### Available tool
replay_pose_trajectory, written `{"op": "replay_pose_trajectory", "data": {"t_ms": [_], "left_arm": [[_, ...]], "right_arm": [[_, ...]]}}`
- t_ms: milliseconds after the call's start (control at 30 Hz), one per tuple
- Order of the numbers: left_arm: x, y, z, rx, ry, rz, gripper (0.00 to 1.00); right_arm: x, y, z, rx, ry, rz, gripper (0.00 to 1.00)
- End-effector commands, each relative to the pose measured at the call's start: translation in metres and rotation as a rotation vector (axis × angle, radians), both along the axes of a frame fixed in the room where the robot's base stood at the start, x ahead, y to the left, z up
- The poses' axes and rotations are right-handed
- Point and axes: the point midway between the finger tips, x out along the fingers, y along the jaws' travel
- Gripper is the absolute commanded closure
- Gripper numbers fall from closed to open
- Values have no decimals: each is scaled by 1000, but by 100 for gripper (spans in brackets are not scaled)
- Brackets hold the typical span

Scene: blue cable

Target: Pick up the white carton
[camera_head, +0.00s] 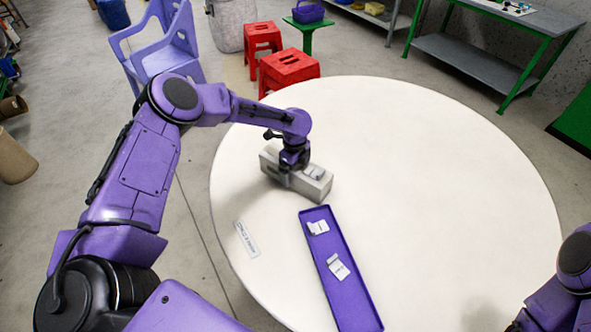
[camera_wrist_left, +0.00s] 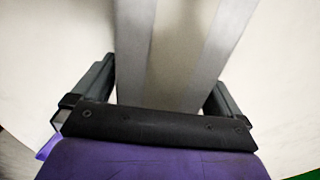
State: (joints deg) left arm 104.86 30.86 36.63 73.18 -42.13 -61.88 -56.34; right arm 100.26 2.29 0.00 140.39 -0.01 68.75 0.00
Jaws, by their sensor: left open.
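The white carton (camera_head: 317,187), a pale greyish box, lies on the round white table. My left gripper (camera_head: 290,172) is over its left part, pointing down, and hides some of it. In the left wrist view the carton (camera_wrist_left: 180,60) runs between the two dark fingers of the left gripper (camera_wrist_left: 160,95). The fingers are spread, one on each side of it; whether they touch it I cannot tell. My right arm shows only in part at the lower right, and its gripper is out of view.
A long purple tray (camera_head: 351,298) with small white packets (camera_head: 338,266) lies in front of the carton. A white label strip (camera_head: 246,238) lies to the left. The right side of the round table (camera_head: 450,190) is clear. Red stools (camera_head: 289,69) stand behind it.

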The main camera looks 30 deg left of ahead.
Motion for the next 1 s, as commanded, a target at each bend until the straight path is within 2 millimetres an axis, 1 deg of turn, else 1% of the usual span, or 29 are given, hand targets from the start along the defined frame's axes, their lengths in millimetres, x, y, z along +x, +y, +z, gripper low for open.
{"op": "replay_pose_trajectory", "data": {"t_ms": [33, 133, 200, 367, 467, 500, 567, 600, 633, 667, 867, 1000], "left_arm": [[-1, 1, -7, 1, 4, 1, 0], [0, 1, -20, 0, 1, 2, 0], [0, 0, -23, 1, -1, 1, 0], [0, 0, -23, 1, -1, 0, 0], [0, 0, -23, 1, -1, 0, 29], [0, 0, -23, 1, -1, 0, 42], [0, 0, -23, 1, -1, 0, 62], [0, 0, -23, 1, -1, 0, 75], [0, 0, -23, 1, -1, 0, 85], [1, 0, -21, -1, -4, 0, 90], [1, 0, -21, -1, -4, 0, 90], [2, 0, -16, -1, -4, 0, 90]], "right_arm": [[0, 0, 6, 0, 0, 0, 57], [0, 0, 7, 0, 0, 0, 57], [0, 0, 7, 0, 0, 0, 57], [0, 0, 6, 0, 0, 0, 57], [0, 0, 6, 0, 0, 0, 57], [0, 0, 6, 0, 0, 0, 57], [0, 0, 6, 0, 0, 0, 57], [0, 0, 6, 0, 0, 0, 57], [0, 0, 6, 0, 0, 0, 57], [0, 0, 6, 0, 0, 0, 57], [0, 0, 6, 0, 0, 0, 57], [0, 0, 5, 0, 0, 0, 57]]}}
